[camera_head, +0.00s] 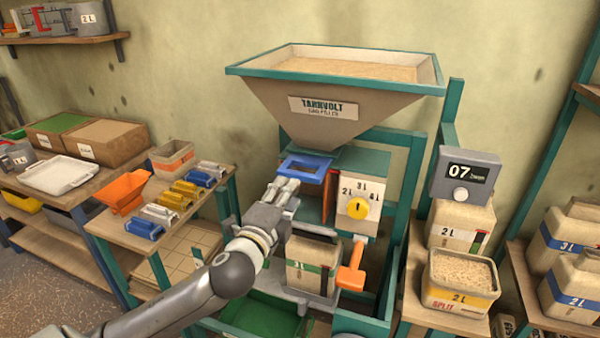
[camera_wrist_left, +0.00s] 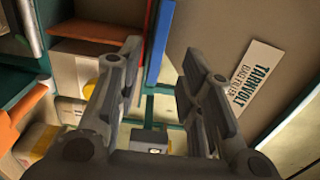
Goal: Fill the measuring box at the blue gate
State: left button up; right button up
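A teal-rimmed hopper (camera_head: 335,100) full of grain stands in the middle. The blue gate (camera_head: 305,167) is a blue frame below the hopper's neck. My left gripper (camera_head: 285,186) is open and empty just below and left of this gate. In the left wrist view, a blue bar (camera_wrist_left: 159,42) shows beyond and between the open fingers (camera_wrist_left: 157,75), apart from them. A beige measuring box (camera_head: 303,252) with a green stripe sits under the machine on a grey support; its inside is hidden. My right gripper is out of view.
A yellow dial (camera_head: 358,208) marked 2L, 3L, 4L and an orange lever (camera_head: 350,277) are on the machine's right. A display (camera_head: 468,174) reads 07. Coloured clips lie on the left table (camera_head: 125,236).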

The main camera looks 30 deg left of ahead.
aim_at(298, 178)
pick_arm(q)
jog(key=p+x, duration=0.1)
jog(key=x, duration=0.7)
jog(key=shift+w+f+p, duration=0.1)
jog(key=shift+w+p, duration=0.2)
jog(key=shift+p, duration=0.1)
grip_shut()
